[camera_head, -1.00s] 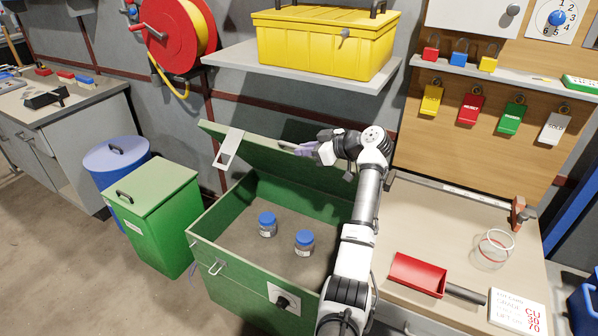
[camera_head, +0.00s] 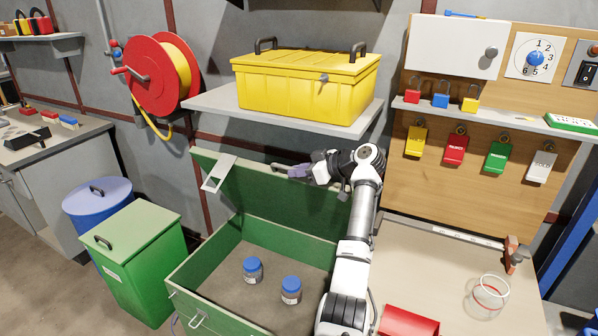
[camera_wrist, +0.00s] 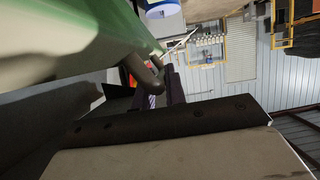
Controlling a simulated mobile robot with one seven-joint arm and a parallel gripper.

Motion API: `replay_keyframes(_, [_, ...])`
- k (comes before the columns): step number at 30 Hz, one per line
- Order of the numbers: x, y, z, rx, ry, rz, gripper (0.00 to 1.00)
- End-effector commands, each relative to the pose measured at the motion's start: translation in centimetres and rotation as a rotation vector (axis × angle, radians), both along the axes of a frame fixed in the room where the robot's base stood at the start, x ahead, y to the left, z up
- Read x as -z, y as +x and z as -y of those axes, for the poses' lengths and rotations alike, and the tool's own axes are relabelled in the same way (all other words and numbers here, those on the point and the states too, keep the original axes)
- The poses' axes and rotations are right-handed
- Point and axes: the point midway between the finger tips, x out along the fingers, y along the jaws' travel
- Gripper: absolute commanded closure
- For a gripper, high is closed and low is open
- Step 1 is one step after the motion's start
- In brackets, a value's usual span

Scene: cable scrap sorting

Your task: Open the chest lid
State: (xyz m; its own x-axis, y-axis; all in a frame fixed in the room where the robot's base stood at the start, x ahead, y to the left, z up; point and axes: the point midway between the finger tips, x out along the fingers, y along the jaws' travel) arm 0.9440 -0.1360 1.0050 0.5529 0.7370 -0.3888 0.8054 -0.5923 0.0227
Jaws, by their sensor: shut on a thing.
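The green chest (camera_head: 183,292) stands open at the bottom centre, and its lid (camera_head: 255,195) is raised, leaning up at the back below the shelf. A metal hasp plate (camera_head: 219,173) hangs at the lid's left part. My gripper (camera_head: 290,170) is at the lid's upper edge, shut on the dark lid handle (camera_head: 278,166). In the wrist view the curved handle (camera_wrist: 150,78) lies at the fingers, beside the green lid (camera_wrist: 70,40). Two blue-capped jars (camera_head: 252,270) (camera_head: 291,291) stand inside the chest.
A grey shelf (camera_head: 215,103) with a yellow toolbox (camera_head: 305,85) overhangs the lid. A green bin (camera_head: 140,260) and a blue barrel (camera_head: 95,205) stand left. A workbench (camera_head: 440,270) with a red scoop (camera_head: 408,322) is right.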

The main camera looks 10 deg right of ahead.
Motion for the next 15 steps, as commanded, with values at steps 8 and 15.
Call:
replay_keyframes(8, [0.21, -0.02, 0.08, 0.002, -0.002, -0.004, 0.78])
replay_keyframes(15, [-0.08, -0.47, 0.74, 0.002, -0.001, -0.002, 0.78])
